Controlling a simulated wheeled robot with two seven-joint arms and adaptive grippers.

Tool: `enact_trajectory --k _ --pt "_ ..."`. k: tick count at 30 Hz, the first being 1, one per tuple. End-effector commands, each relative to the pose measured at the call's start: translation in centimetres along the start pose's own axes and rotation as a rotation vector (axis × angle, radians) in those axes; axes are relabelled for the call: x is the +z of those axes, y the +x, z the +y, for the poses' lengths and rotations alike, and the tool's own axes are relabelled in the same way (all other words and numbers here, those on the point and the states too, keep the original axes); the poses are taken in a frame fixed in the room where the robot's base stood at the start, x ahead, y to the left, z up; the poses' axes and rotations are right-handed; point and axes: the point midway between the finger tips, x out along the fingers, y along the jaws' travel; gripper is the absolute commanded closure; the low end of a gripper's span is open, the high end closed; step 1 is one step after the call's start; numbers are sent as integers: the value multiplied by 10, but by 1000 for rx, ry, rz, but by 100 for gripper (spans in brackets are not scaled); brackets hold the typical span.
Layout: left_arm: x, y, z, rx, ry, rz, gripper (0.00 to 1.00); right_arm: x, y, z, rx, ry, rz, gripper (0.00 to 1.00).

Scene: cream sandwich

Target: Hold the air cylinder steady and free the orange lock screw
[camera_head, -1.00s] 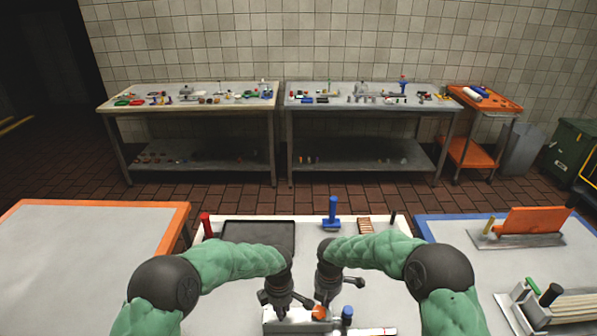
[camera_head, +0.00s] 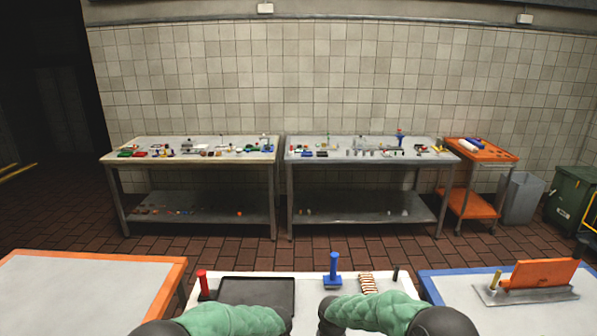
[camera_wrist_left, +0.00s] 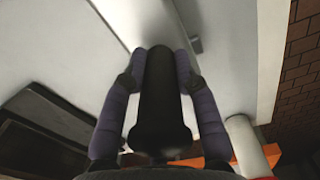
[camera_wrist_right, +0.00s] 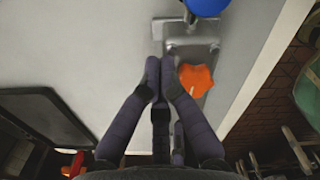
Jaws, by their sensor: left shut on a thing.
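In the left wrist view my left gripper (camera_wrist_left: 160,72) is shut on an upright-looking black cylindrical part (camera_wrist_left: 162,95), one finger on each side. I take it for part of the air cylinder unit; its base is hidden. In the right wrist view the orange lock screw (camera_wrist_right: 197,80) sits by a grey metal bracket (camera_wrist_right: 190,46), with a blue knob (camera_wrist_right: 206,6) beyond. My right gripper (camera_wrist_right: 161,65) has its fingertips together just left of the orange screw, with nothing seen between them. I cannot tell whether they touch it. The head view shows neither gripper.
The white worktop (camera_head: 312,290) holds a black tray (camera_head: 257,290), a red-handled tool (camera_head: 203,283), a blue-handled tool (camera_head: 332,271) and a striped block (camera_head: 368,284). An orange-edged table (camera_head: 85,290) stands left, and a blue-edged one (camera_head: 500,312) right.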

Motion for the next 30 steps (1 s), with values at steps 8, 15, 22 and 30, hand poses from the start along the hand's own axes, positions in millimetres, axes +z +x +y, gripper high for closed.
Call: enact_trajectory --k 8,15,22,30 --pt "1 3 -3 -7 2 1 100 1 -17 1 2 0 -1 100" --pt "0 3 -3 -7 2 1 100 1 -42 1 2 0 0 100" --pt "0 3 -3 -7 2 1 100 1 -58 0 0 -1 0 100" --pt "0 3 -3 -7 2 1 100 1 -60 0 -1 -1 0 100"
